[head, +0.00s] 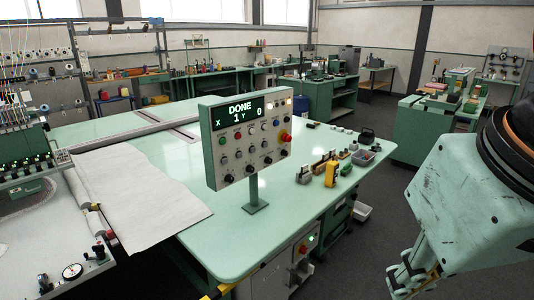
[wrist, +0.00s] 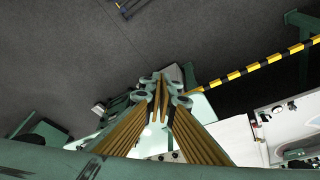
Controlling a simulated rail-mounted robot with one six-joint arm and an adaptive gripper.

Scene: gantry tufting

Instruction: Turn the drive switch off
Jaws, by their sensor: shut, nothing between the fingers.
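A green control panel (head: 247,140) stands on a post on the green table. A grey cabinet (head: 303,255) below the table edge carries a small green light and dark knobs. Labels are too small to read, so I cannot tell which is the drive switch. My gripper (head: 408,278) is at the lower right, apart from both. In the wrist view my gripper (wrist: 162,88) is shut and empty.
The green table (head: 120,150) holds white cloth (head: 135,195) at left and small tools, including a yellow device (head: 331,173), at right. A yellow-black striped bar (wrist: 250,68) crosses the wrist view. Grey floor (head: 350,255) is open between table and arm.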

